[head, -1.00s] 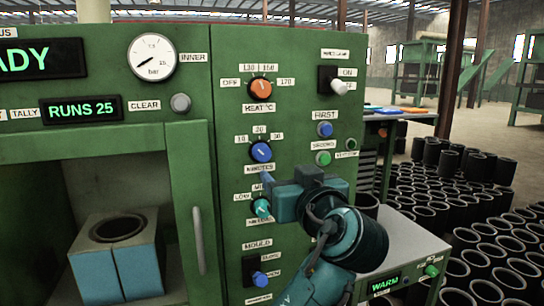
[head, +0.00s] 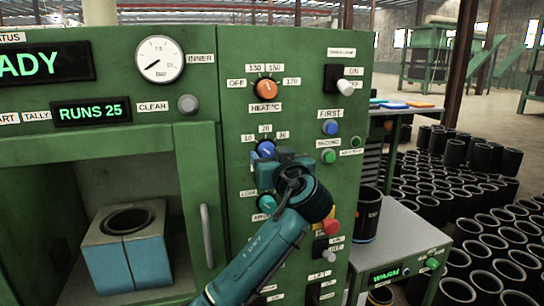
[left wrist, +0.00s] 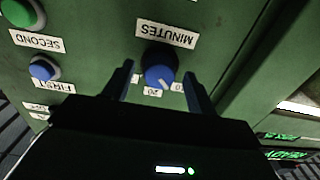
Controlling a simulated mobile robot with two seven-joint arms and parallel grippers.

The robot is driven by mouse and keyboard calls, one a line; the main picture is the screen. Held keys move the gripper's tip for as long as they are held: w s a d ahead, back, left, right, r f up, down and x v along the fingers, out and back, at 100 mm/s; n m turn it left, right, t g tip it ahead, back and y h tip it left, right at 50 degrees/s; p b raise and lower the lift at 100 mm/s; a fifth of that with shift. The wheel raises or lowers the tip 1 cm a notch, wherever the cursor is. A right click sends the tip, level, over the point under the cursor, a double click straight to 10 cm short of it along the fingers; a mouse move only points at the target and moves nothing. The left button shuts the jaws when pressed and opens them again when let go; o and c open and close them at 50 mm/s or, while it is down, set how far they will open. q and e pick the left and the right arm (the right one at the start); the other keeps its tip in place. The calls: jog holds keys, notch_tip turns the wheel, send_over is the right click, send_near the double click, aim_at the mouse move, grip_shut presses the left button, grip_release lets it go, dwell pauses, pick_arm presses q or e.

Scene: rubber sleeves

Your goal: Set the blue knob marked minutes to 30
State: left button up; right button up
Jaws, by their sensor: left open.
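The blue minutes knob (head: 266,149) is on the green panel, below the orange heat knob, with labels 10, 20 and 30 around it. In the left wrist view, seen upside down, the minutes knob (left wrist: 159,66) has its white pointer line between the 20 and 10 labels. The 30 label is hidden there by a finger. My left gripper (head: 277,160) is at the knob and partly covers it in the head view. Its open fingers (left wrist: 159,76) stand on either side of the knob; I cannot tell whether they touch it. My right gripper is not in view.
The orange heat knob (head: 265,88) is above and the teal knob (head: 267,203) below. The blue first button (head: 330,128) and green second button (head: 328,156) are to the right. A door handle (head: 207,235) stands out at left. A red button (head: 331,226) is near my arm.

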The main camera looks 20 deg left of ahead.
pick_arm(q)
jog(key=shift+c, duration=0.3)
jog(key=c, duration=0.9)
jog(key=shift+c, duration=0.2)
jog(key=m, duration=1.4)
jog(key=shift+m, duration=1.9)
